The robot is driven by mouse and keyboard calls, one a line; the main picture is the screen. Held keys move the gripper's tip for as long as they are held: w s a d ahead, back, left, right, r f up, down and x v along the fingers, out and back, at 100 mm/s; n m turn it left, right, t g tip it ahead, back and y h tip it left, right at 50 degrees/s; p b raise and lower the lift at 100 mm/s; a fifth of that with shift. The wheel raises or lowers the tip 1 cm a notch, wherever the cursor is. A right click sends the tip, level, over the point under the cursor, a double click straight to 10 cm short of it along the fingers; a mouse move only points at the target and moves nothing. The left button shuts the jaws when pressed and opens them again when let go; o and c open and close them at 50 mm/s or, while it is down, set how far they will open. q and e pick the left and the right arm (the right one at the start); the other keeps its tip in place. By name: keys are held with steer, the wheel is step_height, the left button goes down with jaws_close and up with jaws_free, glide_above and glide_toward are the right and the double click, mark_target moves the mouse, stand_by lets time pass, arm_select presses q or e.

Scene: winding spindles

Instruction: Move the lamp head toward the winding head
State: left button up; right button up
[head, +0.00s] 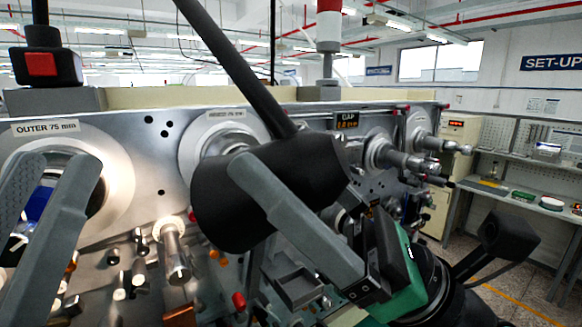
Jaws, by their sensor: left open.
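The lamp head (215,205) is a dark, wide cylinder on a black arm (238,70) that comes down from the top. It hangs in front of the machine panel, tilted. My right gripper (262,180) comes from the lower right with one grey finger lying across the lamp head's near side. The other finger is hidden behind it, and the gripper looks closed on the lamp head. My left gripper (57,175) is open and empty at the far left, in front of the spindle disc labelled OUTER 75 mm (118,190). I cannot tell which spindle is the winding head.
The grey panel carries another disc (205,135) behind the lamp head and several spindles (400,160) to the right. A metal post (174,255), small pegs and a grey tray (298,288) stand low in front. A black box with a red button (42,66) is at upper left.

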steer(key=shift+f, duration=0.1)
steer(key=b+v, duration=0.3)
steer(key=v, duration=0.8)
steer(key=shift+d+f, duration=0.15)
steer(key=shift+d, duration=0.1)
